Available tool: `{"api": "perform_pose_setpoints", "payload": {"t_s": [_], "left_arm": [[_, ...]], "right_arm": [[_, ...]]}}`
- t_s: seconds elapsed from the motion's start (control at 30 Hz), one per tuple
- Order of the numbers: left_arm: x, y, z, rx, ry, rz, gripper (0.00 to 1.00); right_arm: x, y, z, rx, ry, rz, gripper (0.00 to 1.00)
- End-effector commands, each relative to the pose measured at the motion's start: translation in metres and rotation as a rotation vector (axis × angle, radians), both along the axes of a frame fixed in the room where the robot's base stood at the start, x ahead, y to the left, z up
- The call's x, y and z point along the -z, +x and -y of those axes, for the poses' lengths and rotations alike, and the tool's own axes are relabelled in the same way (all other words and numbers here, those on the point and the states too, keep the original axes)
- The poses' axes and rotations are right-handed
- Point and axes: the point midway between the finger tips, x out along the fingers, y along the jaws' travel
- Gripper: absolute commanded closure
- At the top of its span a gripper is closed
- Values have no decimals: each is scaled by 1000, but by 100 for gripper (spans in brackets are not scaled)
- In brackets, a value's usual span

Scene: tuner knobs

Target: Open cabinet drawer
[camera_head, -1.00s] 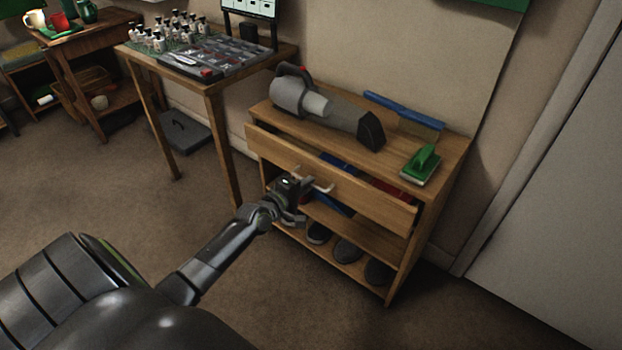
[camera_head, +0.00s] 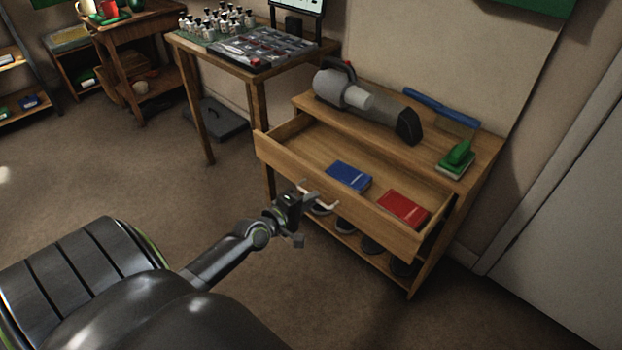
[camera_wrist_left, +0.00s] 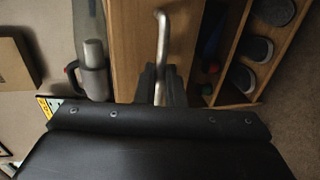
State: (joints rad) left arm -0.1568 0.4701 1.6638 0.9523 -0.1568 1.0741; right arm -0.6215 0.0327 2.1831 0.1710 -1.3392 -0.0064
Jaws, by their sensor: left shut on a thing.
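The wooden cabinet (camera_head: 452,230) stands against the wall at the right in the head view. Its top drawer (camera_head: 365,216) is pulled well out, with a blue book (camera_head: 349,176) and a red book (camera_head: 403,208) lying inside. A pale bar handle (camera_head: 322,199) is on the drawer front. My left gripper (camera_head: 300,200) is shut on the handle. In the left wrist view the metal handle (camera_wrist_left: 162,45) runs down between the dark fingers (camera_wrist_left: 160,85), against the wooden drawer front (camera_wrist_left: 133,40). My right gripper is not in view.
A table (camera_head: 250,75) with bottles stands to the left. Carpet in front is clear.

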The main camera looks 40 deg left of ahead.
Motion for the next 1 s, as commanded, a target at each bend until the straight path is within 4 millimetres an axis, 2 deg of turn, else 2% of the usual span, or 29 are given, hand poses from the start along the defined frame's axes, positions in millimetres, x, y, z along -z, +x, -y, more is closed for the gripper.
{"api": "perform_pose_setpoints", "payload": {"t_s": [0.2, 0.23, 0.4, 0.67, 0.77, 0.87, 1.0], "left_arm": [[0, 0, 0, 1, -1, -1, 100], [0, 0, 0, 1, -1, -1, 89], [0, 0, 0, 0, -1, -1, 70], [0, -1, 0, 0, 0, -1, 70], [-1, -6, -1, 0, 0, -2, 70], [-4, -19, -2, -1, 0, -2, 70], [-9, -46, -4, 0, 2, -4, 70]], "right_arm": [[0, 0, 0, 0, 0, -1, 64], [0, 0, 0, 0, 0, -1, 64], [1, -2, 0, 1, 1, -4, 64], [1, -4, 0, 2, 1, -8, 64], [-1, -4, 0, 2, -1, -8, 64], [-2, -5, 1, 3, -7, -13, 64], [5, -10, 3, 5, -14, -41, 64]]}}
